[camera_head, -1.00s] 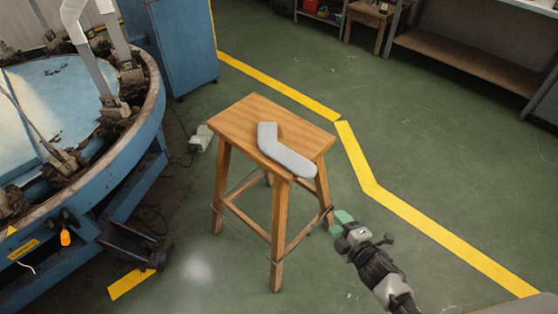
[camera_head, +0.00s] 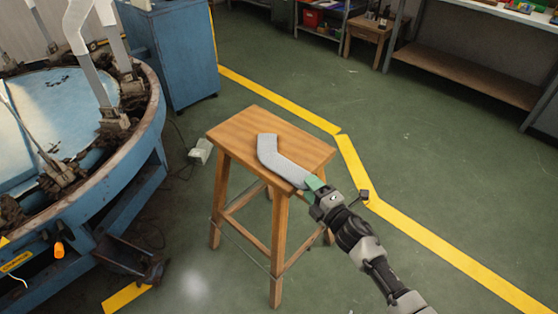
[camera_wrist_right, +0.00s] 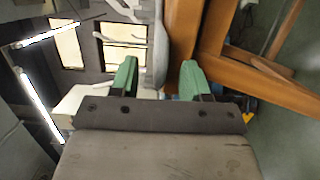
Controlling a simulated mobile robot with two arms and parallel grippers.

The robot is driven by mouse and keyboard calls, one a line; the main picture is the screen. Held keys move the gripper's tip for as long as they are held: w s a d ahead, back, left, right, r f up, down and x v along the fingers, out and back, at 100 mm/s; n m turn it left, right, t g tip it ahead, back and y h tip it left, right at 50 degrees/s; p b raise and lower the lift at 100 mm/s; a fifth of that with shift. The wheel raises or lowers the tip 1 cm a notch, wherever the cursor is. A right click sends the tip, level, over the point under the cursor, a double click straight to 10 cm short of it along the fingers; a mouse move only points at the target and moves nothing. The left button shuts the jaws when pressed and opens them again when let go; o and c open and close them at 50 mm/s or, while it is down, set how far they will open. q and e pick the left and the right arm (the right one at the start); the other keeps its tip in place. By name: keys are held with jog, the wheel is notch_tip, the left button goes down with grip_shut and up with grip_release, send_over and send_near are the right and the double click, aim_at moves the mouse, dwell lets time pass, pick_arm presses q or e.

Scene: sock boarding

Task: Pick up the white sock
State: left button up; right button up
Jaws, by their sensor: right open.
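The white sock (camera_head: 280,160), pale grey-white and bent, lies flat on the wooden stool (camera_head: 240,130). One end reaches the stool's near right edge. My right gripper (camera_head: 314,183), with green fingertips, is at that end; its fingers hide the sock's tip. My left gripper is not in view.
A round blue machine (camera_head: 150,140) with upright pale forms stands at the left. A blue cabinet (camera_head: 180,55) is behind it. A shelf (camera_head: 465,75) and small wooden table (camera_head: 365,40) are at the back. Green floor around the stool is mostly clear.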

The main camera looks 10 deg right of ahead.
jog(key=shift+w+a, duration=0.25)
jog(key=shift+w, duration=0.15)
jog(key=c, duration=0.8)
